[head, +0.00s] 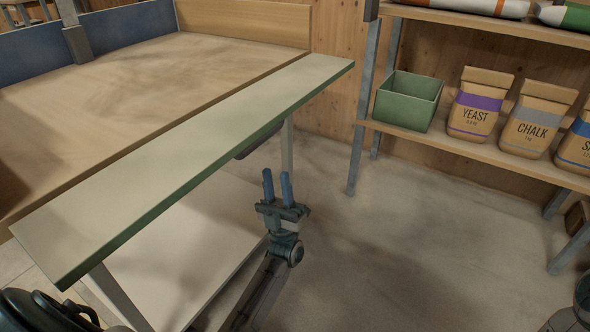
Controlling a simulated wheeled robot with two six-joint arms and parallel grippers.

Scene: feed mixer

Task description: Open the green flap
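The green flap (190,150) is a long board with a worn pale-green face and a darker green edge. It runs from lower left to upper right along the near side of a wooden surface (150,75) and looks roughly level. A dark part (260,141), possibly a handle, shows under its edge; most of it is hidden. My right gripper is not in view.
A shelf rack (480,155) on the right holds a green box (408,101), a yeast bag (480,104) and a chalk bag (537,120). A metal leg (287,147) and a pale lower panel (180,250) are below the flap.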

